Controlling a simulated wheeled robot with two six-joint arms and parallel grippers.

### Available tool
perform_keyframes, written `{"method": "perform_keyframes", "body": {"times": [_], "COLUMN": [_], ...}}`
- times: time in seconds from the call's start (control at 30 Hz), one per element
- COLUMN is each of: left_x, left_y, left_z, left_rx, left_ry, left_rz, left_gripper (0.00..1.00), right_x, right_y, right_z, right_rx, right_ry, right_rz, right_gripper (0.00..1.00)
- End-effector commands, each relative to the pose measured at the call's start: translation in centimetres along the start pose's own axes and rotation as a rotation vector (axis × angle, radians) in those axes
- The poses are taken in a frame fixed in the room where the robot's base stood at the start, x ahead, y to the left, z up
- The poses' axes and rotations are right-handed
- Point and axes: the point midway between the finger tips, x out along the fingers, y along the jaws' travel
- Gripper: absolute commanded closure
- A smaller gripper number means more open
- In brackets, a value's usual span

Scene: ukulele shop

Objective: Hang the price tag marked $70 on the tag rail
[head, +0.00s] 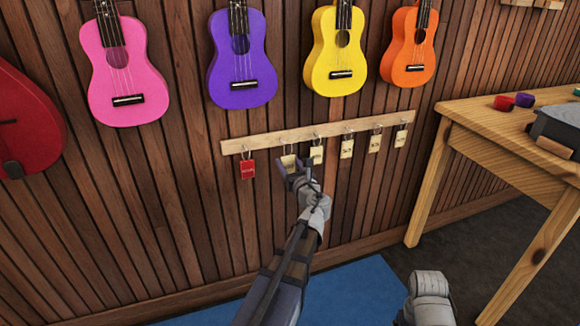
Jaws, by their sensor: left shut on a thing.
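The tag rail (268,141) is a pale wooden strip with several small hooks on the plank wall. A red tag (247,169) hangs at its left end. Several cream tags hang to the right, such as one at the right end (400,139). My left gripper (291,171) is at the rail's left part, shut on the lower part of a cream price tag (289,160), second from the left. This tag is upright just below the rail, at a hook; I cannot tell whether its loop is on the hook. The prices are too small to read.
Pink (122,70), purple (240,60), yellow (338,52) and orange (408,45) ukuleles hang above the rail. A red instrument (25,120) hangs at far left. A wooden table (490,118) with small coloured items stands at right. A blue mat (350,295) lies below.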

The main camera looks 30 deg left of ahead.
Motion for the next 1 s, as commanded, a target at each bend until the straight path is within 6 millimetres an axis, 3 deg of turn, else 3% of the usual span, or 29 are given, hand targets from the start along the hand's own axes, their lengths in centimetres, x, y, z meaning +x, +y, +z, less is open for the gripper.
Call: {"method": "perform_keyframes", "body": {"times": [0.6, 1.0], "left_x": [3.6, 4.7], "left_y": [0.0, 0.0], "left_z": [-0.4, -1.3], "left_rx": [0.000, 0.000], "left_ry": [0.000, 0.000], "left_rz": [0.002, 0.000], "left_gripper": [0.96, 0.96], "right_x": [0.4, 1.3], "right_y": [-0.1, -0.1], "right_z": [0.0, -0.1], "right_rx": [-0.001, -0.002], "right_ry": [0.000, 0.001], "right_rz": [0.000, -0.001], "right_gripper": [0.16, 0.16]}}
